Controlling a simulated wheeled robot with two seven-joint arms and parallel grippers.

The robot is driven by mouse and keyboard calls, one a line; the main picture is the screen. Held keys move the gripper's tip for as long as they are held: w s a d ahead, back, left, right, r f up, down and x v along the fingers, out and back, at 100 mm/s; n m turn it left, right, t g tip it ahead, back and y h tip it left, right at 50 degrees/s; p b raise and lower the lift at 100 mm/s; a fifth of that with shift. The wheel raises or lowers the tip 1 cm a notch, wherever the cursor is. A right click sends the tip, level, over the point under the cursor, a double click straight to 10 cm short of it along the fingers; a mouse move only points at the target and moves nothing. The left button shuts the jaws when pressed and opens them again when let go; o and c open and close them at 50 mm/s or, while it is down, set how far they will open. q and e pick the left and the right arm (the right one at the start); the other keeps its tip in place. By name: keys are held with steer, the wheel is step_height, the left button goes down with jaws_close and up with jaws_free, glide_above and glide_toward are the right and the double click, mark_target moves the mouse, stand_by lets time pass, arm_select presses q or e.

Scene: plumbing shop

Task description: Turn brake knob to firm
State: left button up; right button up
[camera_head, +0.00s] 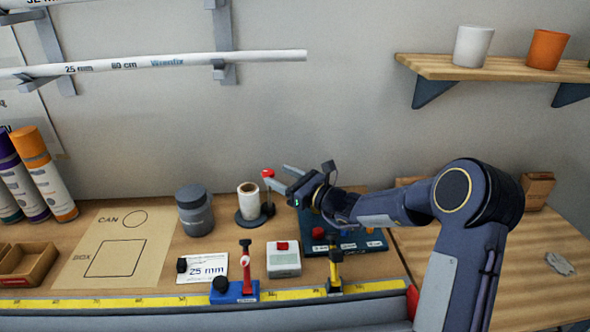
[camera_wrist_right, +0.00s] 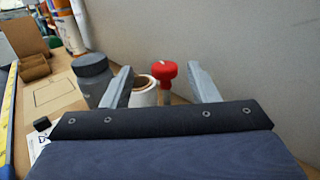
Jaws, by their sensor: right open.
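A red knob (camera_head: 267,173) tops a thin post beside a white roll (camera_head: 248,202) on a dark round base (camera_head: 243,221), toward the back of the bench. My right gripper (camera_head: 279,175) is open and comes in from the right, with its fingers close to the knob. In the right wrist view the red knob (camera_wrist_right: 164,70) and the roll (camera_wrist_right: 143,92) show between the two open fingers (camera_wrist_right: 160,85). I cannot tell whether a finger touches the knob. No firm or soft marking on the knob is readable. My left gripper is not in view.
A grey lidded jar (camera_head: 195,212) stands left of the roll. A dark blue board (camera_head: 372,241) with a red button lies under my right arm. The wall is close behind.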

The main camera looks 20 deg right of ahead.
steer(key=shift+w+f+h, duration=0.1)
steer(key=shift+f+h, duration=0.2)
steer(key=shift+f, duration=0.15)
steer(key=p+x, duration=0.1)
steer(key=x, duration=0.6)
steer(key=shift+w+p, duration=0.25)
steer(key=shift+p, duration=0.05)
steer(key=shift+f, duration=0.1)
steer(key=c, duration=1)
steer(key=shift+o, duration=0.2)
steer(key=shift+r+n+g+y+p, duration=0.2)
steer(key=shift+n+g+y+p, duration=0.15)
steer(key=shift+y+p, duration=0.35)
steer(key=shift+s+a+f+n+g+y+p, duration=0.15)
steer(key=shift+n+g+y+p, duration=0.5)
steer(key=shift+n+g+y, duration=0.7)
steer(key=shift+s+a+n+g+y+p, duration=0.15)
steer(key=shift+n+g+y+p, duration=0.5)
steer(key=shift+n+g+y, duration=0.6)
steer(key=shift+g, duration=0.35)
